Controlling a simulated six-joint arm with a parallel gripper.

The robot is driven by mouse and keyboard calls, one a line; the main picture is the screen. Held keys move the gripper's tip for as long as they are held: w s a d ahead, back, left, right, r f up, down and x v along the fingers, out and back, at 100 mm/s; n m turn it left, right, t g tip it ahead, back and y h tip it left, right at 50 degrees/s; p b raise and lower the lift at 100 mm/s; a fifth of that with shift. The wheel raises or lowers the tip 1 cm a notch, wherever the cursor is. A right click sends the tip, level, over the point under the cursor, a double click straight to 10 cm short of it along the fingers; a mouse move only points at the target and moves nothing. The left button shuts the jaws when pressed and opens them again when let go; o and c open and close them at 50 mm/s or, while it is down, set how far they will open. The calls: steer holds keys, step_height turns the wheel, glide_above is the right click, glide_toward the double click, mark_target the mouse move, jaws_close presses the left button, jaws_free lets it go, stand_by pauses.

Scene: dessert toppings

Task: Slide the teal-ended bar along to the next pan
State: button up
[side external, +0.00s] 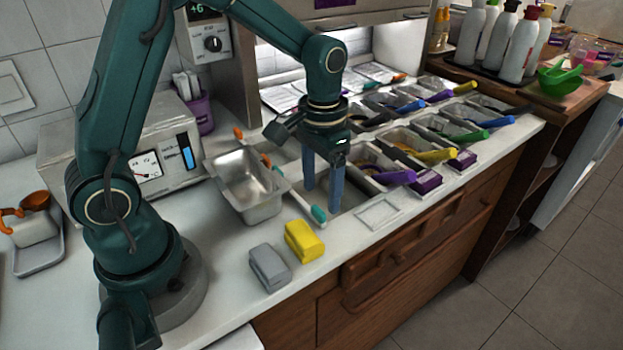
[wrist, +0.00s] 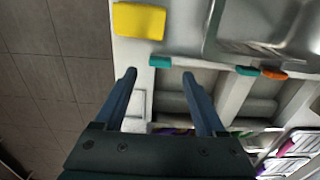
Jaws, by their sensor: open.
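The bar (side external: 295,196) is pale with teal ends. It lies along the left edge of the open well (side external: 349,191), beside the metal pan (side external: 245,208). Its front teal end (side external: 319,214) is close to my fingertips. In the wrist view the bar (wrist: 200,65) runs crosswise beyond the fingers, with one teal end (wrist: 160,61) ahead of the gap between them. My gripper (side external: 322,200) points down, open and empty; both fingers also show in the wrist view (wrist: 160,74). I cannot tell whether a fingertip touches the bar.
A yellow sponge (side external: 304,240) and a grey block (side external: 269,267) lie near the counter's front edge. Several topping pans with coloured handles stand right of my gripper, and a purple-handled scoop (side external: 397,177) is close. An orange end (wrist: 274,74) lies against the bar's far teal end.

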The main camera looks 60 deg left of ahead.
mark_target(320, 209)
steer(key=shift+f, duration=1.95)
jaws_close()
steer(key=shift+r, duration=0.1)
